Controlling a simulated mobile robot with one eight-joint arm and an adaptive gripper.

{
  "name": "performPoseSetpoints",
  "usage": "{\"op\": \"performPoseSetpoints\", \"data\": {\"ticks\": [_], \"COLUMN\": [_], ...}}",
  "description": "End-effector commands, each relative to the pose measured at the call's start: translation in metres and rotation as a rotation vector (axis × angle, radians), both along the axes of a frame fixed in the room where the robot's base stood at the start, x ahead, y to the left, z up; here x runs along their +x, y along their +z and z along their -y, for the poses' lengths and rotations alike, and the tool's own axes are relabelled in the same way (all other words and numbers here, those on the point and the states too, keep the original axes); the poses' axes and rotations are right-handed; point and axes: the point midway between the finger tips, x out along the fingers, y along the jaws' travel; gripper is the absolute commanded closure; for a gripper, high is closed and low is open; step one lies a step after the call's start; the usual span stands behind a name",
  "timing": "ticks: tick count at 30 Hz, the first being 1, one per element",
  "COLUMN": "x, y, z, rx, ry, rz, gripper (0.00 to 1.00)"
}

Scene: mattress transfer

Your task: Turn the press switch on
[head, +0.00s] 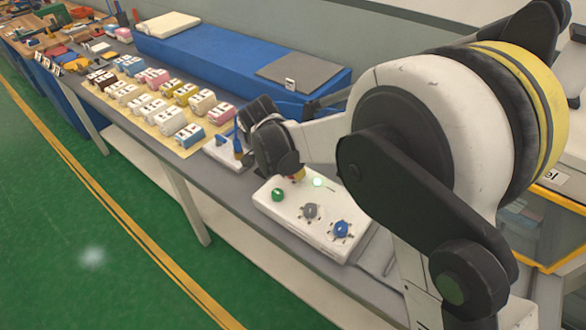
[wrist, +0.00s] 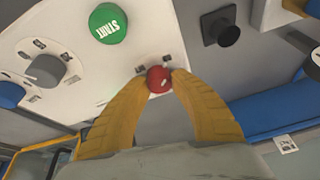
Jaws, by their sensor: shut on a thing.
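A white control box (head: 268,205) sits on the grey bench. It carries a green button (head: 278,194), a grey knob (head: 310,211) and a blue knob (head: 341,229). In the wrist view the green button (wrist: 108,23) reads START, and a small red knob (wrist: 159,78) with a white mark sits near the box edge, with small labels beside it. My gripper (wrist: 159,82) has its two yellow fingertips closed on both sides of this red knob. In the head view my gripper (head: 299,176) is over the far edge of the box, and its wrist hides the red knob.
A light yellow mat (head: 152,117) with rows of small coloured mattress-like blocks lies on the bench to the left. A long blue platform (head: 215,62) with a grey pad (head: 299,70) stands behind. The green floor (head: 60,200) in front is clear.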

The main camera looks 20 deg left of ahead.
Motion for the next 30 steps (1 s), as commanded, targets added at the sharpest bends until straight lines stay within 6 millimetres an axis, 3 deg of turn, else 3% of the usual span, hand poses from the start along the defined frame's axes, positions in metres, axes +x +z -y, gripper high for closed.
{"op": "performPoseSetpoints", "data": {"ticks": [15, 16, 18, 30], "x": [-0.0006, -0.0006, -0.0005, -0.0032], "y": [-0.0008, -0.0008, -0.0007, 0.0082], "z": [0.0003, 0.0003, 0.0002, -0.0019], "rx": [0.000, 0.000, 0.001, 0.000], "ry": [-0.018, -0.018, -0.017, -0.015], "rz": [-0.002, -0.002, -0.002, -0.001], "gripper": [1.00, 0.63, 0.49, 0.49]}}
